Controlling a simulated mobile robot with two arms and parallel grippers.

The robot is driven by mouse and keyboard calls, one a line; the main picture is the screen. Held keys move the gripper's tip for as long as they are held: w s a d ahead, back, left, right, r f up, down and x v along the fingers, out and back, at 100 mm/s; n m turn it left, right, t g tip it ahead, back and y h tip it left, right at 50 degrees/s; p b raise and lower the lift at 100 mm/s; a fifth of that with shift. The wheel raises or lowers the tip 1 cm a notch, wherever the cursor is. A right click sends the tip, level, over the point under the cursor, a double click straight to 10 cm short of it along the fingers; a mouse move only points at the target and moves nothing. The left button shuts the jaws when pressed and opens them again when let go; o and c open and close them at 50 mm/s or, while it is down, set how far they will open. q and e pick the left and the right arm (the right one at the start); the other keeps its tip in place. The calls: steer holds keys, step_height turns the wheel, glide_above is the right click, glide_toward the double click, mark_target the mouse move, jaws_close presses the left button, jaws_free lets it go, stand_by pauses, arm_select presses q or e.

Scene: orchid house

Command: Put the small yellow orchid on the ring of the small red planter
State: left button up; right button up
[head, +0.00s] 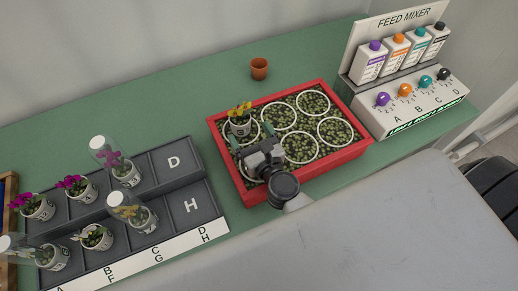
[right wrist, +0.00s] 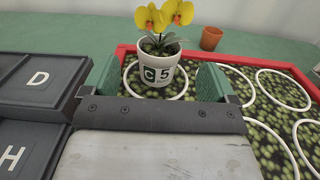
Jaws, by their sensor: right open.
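The small yellow orchid (head: 240,122) stands upright in a white pot at the back-left ring of the red planter (head: 335,155). In the right wrist view the orchid's pot (right wrist: 157,66) carries the mark C 5, and the white ring (right wrist: 128,84) shows around its base. My right gripper (head: 252,138) is open, just in front of the pot. Its two green fingers show left and right of the pot in the wrist view, with gaps on both sides. My left gripper is not in view.
A dark stepped rack (head: 190,210) at the left holds several potted orchids, some under clear domes; places D and H are empty. A small terracotta pot (head: 259,68) stands behind the planter. A feed mixer (head: 405,105) with bottles stands at the right. Several other rings are empty.

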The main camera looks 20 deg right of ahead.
steer(key=s+b, duration=0.1)
steer(key=s, duration=0.3)
steer(key=shift+s+d+f, duration=0.1)
steer(key=shift+s+f, duration=0.05)
steer(key=shift+s, duration=0.55)
steer(key=shift+r, duration=0.2)
steer(key=shift+f, duration=0.1)
